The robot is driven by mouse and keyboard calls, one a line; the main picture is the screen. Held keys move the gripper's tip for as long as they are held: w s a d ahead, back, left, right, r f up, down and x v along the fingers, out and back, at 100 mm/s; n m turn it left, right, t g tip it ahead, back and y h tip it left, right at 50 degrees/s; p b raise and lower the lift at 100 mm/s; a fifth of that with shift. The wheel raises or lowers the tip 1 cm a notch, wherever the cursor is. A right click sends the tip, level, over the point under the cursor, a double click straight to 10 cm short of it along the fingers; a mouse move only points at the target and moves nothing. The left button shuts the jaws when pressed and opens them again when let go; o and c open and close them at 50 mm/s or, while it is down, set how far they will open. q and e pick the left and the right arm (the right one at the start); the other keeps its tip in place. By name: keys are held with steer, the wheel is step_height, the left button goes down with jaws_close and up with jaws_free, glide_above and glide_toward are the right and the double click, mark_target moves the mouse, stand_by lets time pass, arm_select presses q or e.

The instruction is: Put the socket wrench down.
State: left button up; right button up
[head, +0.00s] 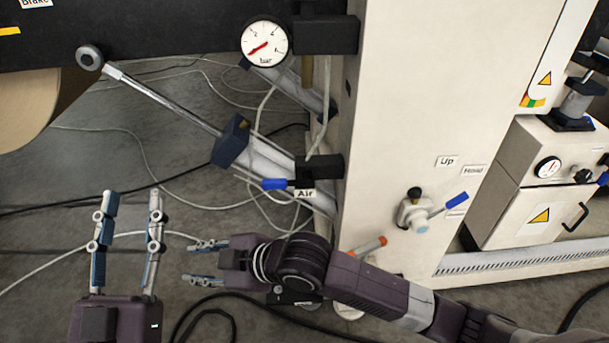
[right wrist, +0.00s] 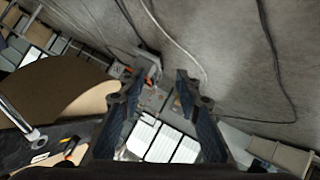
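I cannot make out a socket wrench in either view. My left gripper (head: 133,195) is at the lower left of the head view, fingers pointing up, apart and with nothing between them. My right gripper (head: 192,262) is just right of it, fingers pointing left, apart and empty. The right wrist view also shows the right gripper's two fingers (right wrist: 155,75) spread with no object held. An orange-ended rod (head: 368,246) shows behind my right arm by the machine column; I cannot tell what it is.
A cream machine column (head: 430,120) stands right of centre, with a blue-handled air valve (head: 276,184), a pressure gauge (head: 265,42) and a hand valve (head: 414,212). A silver rod (head: 165,100) slants across the upper left. Cables (head: 150,180) lie on the grey floor. A cream cabinet (head: 540,180) stands right.

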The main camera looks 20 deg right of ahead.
step_height(320, 180, up, 9)
steer(key=m+t+y, duration=0.2)
steer(key=m+t, duration=0.2)
steer(key=t, duration=0.1)
steer(key=s+d+r+m+t+h, duration=0.2)
steer(key=d+r+m+t, duration=0.3)
steer(key=d, duration=0.5)
steer(key=s+d+r+m+t+h, duration=0.3)
steer(key=d+r+m+t, duration=0.2)
steer(key=d+r, duration=0.3)
steer(key=shift+d+t+h, duration=0.3)
steer(key=shift+d+t, duration=0.1)
steer(key=shift+d, duration=0.8)
steer(key=shift+f, duration=0.1)
